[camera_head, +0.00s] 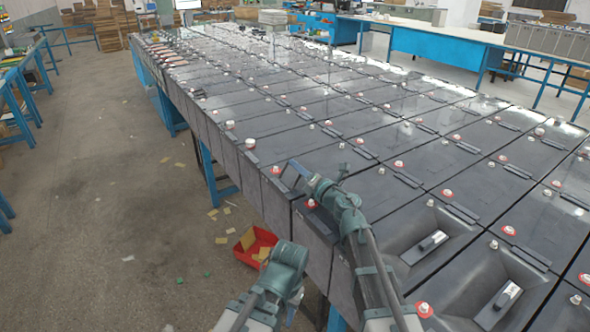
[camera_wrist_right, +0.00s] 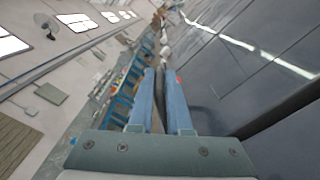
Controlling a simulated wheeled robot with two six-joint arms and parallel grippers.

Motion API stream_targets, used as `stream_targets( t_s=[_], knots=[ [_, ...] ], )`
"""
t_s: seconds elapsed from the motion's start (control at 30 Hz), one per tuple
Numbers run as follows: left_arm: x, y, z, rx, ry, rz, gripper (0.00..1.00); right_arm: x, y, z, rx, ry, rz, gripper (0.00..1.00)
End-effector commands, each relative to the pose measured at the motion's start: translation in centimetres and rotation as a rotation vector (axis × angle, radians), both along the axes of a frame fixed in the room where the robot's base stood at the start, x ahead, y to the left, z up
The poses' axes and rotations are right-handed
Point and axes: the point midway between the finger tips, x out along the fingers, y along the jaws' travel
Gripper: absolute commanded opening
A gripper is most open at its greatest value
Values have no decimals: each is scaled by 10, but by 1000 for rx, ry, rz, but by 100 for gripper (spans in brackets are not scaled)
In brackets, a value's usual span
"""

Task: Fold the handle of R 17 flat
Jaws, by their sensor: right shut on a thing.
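Rows of dark battery blocks (camera_head: 330,100) with red and white terminals fill a long blue-legged bench. I cannot read any label, so I cannot tell which block is R 17. My right gripper (camera_head: 290,172) reaches over the near left edge of the rows. In the right wrist view its two blue fingers (camera_wrist_right: 153,75) are close together on a narrow dark piece (camera_wrist_right: 148,112), which looks like a handle; its full shape is hidden. My left arm is low at the left of the bench edge, and its fingertips do not show.
Two blocks at the front right have recessed tops, each with a small bar (camera_head: 428,242). A red bin (camera_head: 256,245) with yellow pieces stands on the floor below the bench edge. The floor at left is mostly open, with scattered scraps. A blue table (camera_head: 430,45) stands behind.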

Motion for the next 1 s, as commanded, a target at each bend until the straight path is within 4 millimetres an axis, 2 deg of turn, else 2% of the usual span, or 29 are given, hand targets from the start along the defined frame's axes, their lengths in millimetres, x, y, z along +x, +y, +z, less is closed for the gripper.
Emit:
stream_targets(
  t_s=[0.2, 0.5, 0.53, 0.67, 1.0],
  knots=[
    [0, 0, -5, 0, 0, 0, 44, 3, -5, -5, 100, 73, 0, 0],
    [0, 0, -5, 0, 0, 0, 44, 3, -5, -5, 107, 77, 1, 0],
    [0, 0, -5, 0, 0, 0, 44, 3, -5, -5, 107, 77, 1, 20],
    [0, 0, -5, 0, 0, 0, 44, 3, -5, -5, 106, 77, 1, 43],
    [0, 0, -5, 0, 0, 0, 44, 1, -7, -5, 105, 76, 0, 44]
  ],
)
